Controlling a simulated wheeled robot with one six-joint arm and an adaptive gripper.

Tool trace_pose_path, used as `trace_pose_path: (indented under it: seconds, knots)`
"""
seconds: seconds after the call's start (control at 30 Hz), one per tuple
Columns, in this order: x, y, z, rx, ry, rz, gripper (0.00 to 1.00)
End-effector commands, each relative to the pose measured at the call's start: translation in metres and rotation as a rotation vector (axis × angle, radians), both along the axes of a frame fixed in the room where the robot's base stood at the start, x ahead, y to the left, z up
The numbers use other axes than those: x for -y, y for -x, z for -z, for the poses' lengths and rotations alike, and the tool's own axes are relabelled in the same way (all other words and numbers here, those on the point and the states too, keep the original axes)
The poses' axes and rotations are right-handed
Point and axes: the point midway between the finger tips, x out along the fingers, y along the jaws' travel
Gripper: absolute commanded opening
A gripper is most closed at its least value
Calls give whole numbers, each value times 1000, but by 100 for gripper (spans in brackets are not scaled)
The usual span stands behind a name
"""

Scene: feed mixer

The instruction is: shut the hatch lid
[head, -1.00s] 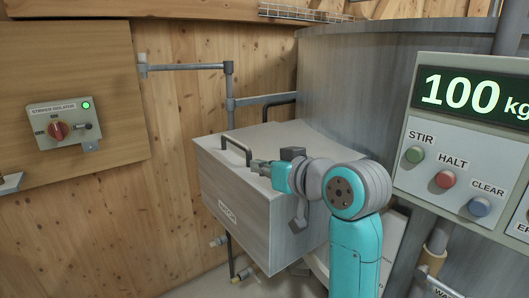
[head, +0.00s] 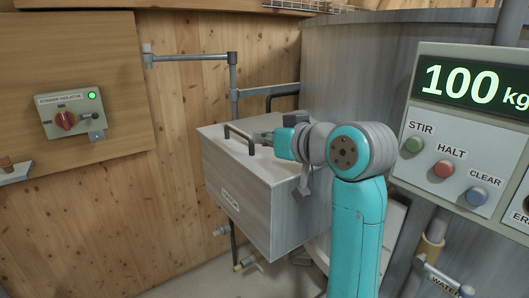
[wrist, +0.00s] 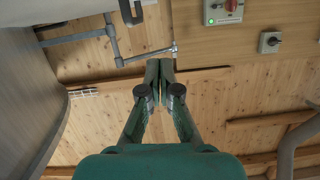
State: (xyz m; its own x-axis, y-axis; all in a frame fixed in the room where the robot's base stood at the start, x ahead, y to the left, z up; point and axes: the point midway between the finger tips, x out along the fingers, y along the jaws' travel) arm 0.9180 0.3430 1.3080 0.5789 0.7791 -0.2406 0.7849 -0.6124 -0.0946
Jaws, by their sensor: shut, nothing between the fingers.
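The hatch is a grey box with a front label (head: 231,200) on the side of the large drum. Its lid (head: 218,130) lies flat across the top, with no gap visible along its front edge. A dark bar handle (head: 240,138) stands on the lid. My gripper (head: 262,138) is shut and empty, just right of the handle and over the lid; I cannot tell whether it touches either. My arm hides the lid's right part. In the wrist view the shut fingertips (wrist: 160,66) show side by side, with a dark bar (wrist: 130,12) at the top edge.
The grey drum (head: 350,75) stands behind the hatch. The control panel (head: 455,150) reading 100 kg is close on the right. The stirrer isolator (head: 70,115) with a green light is on the left wall. Grey pipes (head: 190,57) run behind the hatch.

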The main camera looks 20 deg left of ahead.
Motion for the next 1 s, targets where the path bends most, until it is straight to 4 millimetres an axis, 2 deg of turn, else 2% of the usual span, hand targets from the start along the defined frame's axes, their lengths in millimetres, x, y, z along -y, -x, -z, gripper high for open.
trace_pose_path:
  seconds: [0.1, 0.4, 0.67, 0.77, 0.87, 1.0]
  knots:
    - [20, 13, -3, 2, 0, 5, 0]
    - [59, 44, -16, 1, 0, 4, 0]
    - [73, 55, -17, -3, -2, 6, 0]
    - [77, 52, -1, -17, -15, 21, 0]
    - [82, 44, 27, -39, -41, 54, 0]
    - [95, 36, 78, -69, -85, 119, 0]
